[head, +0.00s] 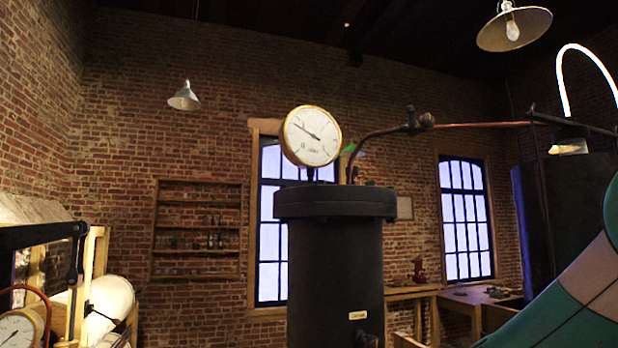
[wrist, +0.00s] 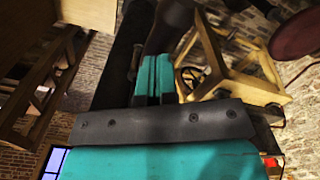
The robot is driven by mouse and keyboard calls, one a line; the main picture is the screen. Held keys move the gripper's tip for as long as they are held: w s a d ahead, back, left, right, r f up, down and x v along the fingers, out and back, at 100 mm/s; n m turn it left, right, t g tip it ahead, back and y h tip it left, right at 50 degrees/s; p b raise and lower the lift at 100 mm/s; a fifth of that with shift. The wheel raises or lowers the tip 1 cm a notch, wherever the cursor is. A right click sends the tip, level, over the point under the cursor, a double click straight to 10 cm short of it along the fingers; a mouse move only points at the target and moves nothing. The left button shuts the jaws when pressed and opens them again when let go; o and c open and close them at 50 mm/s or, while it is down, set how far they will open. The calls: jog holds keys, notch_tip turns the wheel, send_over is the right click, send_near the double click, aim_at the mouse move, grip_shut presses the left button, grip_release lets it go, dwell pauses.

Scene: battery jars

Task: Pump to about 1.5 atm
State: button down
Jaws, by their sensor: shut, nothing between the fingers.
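A round white pressure gauge (head: 311,136) with a brass rim stands on top of a dark cylindrical vessel (head: 335,270) in the head view. Its thin needle points to the upper left; the dial figures are too small to read. A second brass-rimmed gauge (head: 18,329) is partly cut off at the lower left. I cannot make out a pump handle for certain. My gripper (wrist: 155,64) shows in the wrist view with its teal fingers together and nothing between them. It is not visible in the head view.
A copper pipe (head: 480,125) with a valve (head: 427,120) runs right from the vessel. A wooden workbench (head: 410,291) stands behind it. In the wrist view, a yellowish wooden frame (wrist: 262,92) lies beyond the fingers and a red disc (wrist: 299,35) is at upper right.

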notch_tip(320, 180, down, 13)
jog(key=b, duration=0.9)
notch_tip(320, 180, up, 15)
jog(key=p, duration=1.3)
jog(key=shift+f, duration=0.25)
notch_tip(320, 180, down, 15)
jog(key=b, duration=1.1)
notch_tip(320, 180, up, 15)
jog(key=p, duration=1.3)
jog(key=shift+r, duration=0.2)
jog(key=shift+f, duration=0.15)
